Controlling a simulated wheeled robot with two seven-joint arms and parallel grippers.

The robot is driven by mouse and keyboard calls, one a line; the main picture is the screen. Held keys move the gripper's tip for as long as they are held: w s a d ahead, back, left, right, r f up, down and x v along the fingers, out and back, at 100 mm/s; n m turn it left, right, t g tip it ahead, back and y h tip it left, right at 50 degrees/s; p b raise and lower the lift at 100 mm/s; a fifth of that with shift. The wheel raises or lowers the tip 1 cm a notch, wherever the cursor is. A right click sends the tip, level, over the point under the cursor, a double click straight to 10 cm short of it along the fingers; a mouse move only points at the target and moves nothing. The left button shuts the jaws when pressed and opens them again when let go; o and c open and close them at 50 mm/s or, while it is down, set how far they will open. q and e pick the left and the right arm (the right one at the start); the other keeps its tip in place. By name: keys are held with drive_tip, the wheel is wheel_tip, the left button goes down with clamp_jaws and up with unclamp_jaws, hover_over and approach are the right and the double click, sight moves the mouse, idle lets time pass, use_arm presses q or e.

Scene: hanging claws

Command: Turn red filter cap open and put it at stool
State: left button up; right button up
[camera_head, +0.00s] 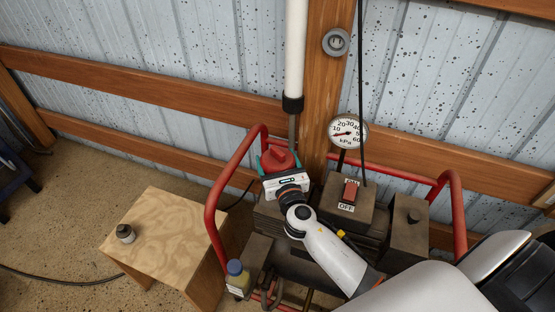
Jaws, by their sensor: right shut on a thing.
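The red filter cap (279,160) sits on top of the machine, below the white vertical pipe. My right gripper (278,162) is shut on the cap, with its teal fingers on either side of it. My right arm reaches in from the lower right. Whether the cap has turned or come loose cannot be told, as my gripper hides its base. The wooden stool (165,235) stands on the floor to the left of the machine. My left gripper is not in view.
A small dark jar (125,233) stands on the stool's left part; the rest of its top is clear. A red tube frame (213,205) rises between stool and cap. A pressure gauge (347,132), a switch box (348,200) and a blue-capped bottle (237,277) are near my right arm.

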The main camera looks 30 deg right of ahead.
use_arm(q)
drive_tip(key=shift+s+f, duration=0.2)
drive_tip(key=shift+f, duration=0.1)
use_arm(e)
drive_tip(key=shift+s+d+f, duration=0.1)
drive_tip(key=shift+d+f, duration=0.05)
drive_tip(key=shift+f, duration=0.25)
drive_tip(key=o, duration=1.4)
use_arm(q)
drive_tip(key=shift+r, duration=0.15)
use_arm(e)
drive_tip(key=shift+r, duration=0.3)
